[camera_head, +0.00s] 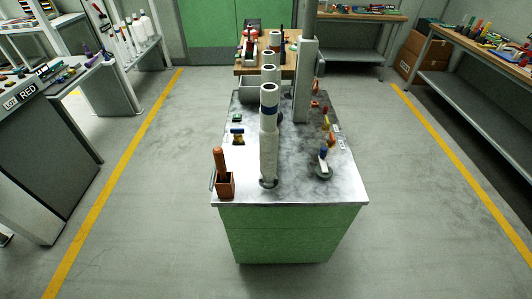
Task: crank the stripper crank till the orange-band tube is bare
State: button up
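A tall white tube with a dark blue band (268,112) stands upright near the front middle of the green metal-topped bench. More white tubes stand behind it, one close behind (269,71) and one farther back (275,39). I cannot make out an orange band on any tube. At the bench's front left is a brown upright handle (220,160) in a reddish-brown square holder (226,185). I cannot tell whether it is the stripper crank. My gripper does not show in this view.
The bench (240,203) also bears a blue-and-white piece on a round base (323,160), small orange parts (330,140) and a grey post (305,85). A wooden table (245,71) stands behind. Workbenches line both sides.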

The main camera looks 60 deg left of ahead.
aim_at(324, 150)
jog(key=u, duration=2.1)
jog(key=i, duration=1)
